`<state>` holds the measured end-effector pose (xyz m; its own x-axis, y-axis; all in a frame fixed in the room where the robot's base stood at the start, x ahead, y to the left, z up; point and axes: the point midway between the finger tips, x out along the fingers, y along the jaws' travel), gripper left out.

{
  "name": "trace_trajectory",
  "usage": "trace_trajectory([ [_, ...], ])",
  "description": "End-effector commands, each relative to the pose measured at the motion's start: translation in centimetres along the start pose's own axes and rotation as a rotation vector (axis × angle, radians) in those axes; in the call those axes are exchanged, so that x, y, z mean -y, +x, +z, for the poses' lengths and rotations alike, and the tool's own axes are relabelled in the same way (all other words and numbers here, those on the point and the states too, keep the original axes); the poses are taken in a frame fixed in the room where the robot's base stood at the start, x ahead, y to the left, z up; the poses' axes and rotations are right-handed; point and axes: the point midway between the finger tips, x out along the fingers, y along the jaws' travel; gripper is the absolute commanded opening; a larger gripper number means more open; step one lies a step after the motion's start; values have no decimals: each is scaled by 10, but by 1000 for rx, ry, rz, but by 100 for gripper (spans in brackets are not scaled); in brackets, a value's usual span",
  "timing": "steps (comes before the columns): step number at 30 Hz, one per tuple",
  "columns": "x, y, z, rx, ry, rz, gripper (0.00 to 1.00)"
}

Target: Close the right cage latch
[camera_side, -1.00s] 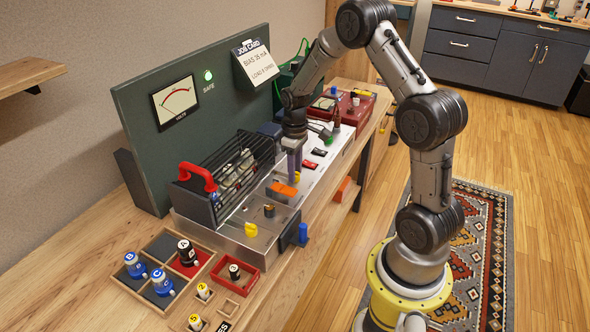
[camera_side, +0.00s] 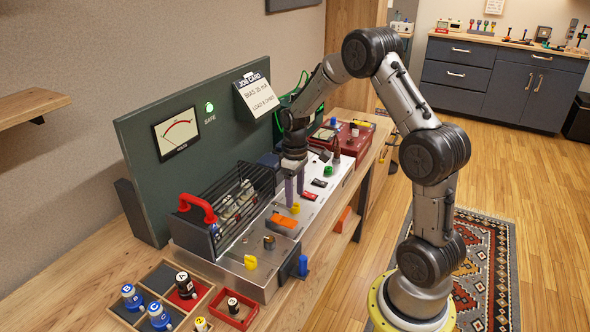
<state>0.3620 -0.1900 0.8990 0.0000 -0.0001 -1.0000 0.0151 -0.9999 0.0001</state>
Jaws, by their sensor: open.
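The black wire cage (camera_side: 236,196) with a red handle (camera_side: 197,207) sits over the tubes at the back of the silver amp chassis (camera_side: 225,268). A yellow knob-like piece (camera_side: 250,262) is at the chassis's front left, and another yellow piece (camera_side: 295,208) is farther right. I cannot tell which of these is the right cage latch. My gripper (camera_side: 294,192) points down over the chassis, to the right of the cage, with its two purple fingers apart and nothing seen between them. Its fingertips are close to the right-hand yellow piece; contact is unclear.
An orange switch (camera_side: 284,221) and a dark knob (camera_side: 269,242) stand on the chassis. A green panel (camera_side: 150,140) with a meter rises behind. A wooden tray (camera_side: 150,270) with labelled tubes and a red box (camera_side: 233,309) are in front. A red case (camera_side: 345,140) is beyond my gripper.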

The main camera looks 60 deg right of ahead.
Motion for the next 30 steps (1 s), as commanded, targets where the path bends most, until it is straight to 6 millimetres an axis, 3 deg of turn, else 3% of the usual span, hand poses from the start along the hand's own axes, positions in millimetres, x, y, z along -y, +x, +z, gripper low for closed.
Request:
trace_trajectory([
  [9,-1,-71,-1,-5,0,3,67],
  [15,0,-98,-1,-3,0,2,67],
  [21,0,-108,0,-1,-1,1,67],
  [30,1,-109,-1,-1,-3,0,67],
])
